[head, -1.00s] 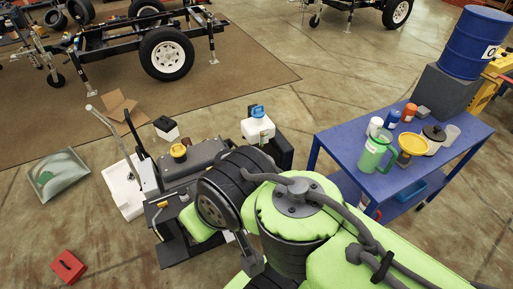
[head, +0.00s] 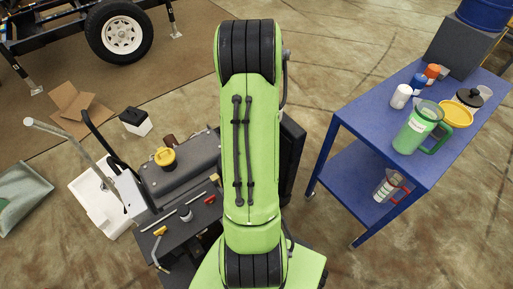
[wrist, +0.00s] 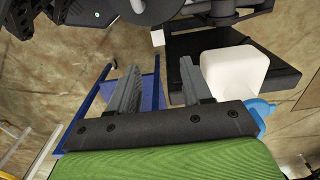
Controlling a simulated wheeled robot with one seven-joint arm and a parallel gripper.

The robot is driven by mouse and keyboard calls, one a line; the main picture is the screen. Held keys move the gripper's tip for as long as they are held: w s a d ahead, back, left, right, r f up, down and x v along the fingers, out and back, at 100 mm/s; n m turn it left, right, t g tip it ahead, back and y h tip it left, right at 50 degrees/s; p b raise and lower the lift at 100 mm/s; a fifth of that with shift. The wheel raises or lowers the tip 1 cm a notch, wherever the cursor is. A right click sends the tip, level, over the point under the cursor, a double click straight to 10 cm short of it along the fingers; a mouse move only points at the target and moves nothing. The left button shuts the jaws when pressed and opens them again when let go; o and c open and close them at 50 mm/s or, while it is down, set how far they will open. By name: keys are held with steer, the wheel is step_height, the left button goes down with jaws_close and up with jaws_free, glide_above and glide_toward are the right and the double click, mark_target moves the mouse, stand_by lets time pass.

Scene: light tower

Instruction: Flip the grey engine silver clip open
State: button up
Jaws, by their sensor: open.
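The dark grey engine unit (head: 185,172) with a yellow cap (head: 165,157) stands left of my arm in the head view. A thin silver bar (head: 158,221) and small yellow-tipped parts lie on its near dark panel. I cannot tell which part is the silver clip. My green arm covers the unit's right side. My gripper is hidden in the head view. In the wrist view my gripper (wrist: 160,75) is open, with nothing between its two grey fingers. Dark machine parts (wrist: 195,22) lie beyond the fingertips, apart from them.
A blue table (head: 375,115) stands on the right, with a green jug (head: 415,130) and several containers. In the wrist view a white container (wrist: 232,72) with a blue cap (wrist: 260,112) is close by the right finger. An open cardboard box (head: 78,108) lies at the left.

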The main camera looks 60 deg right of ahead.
step_height(320, 180, down, 10)
steer(key=b, duration=0.2)
steer(key=shift+s+b, duration=0.15)
steer(key=shift+b, duration=0.2)
jaws_close()
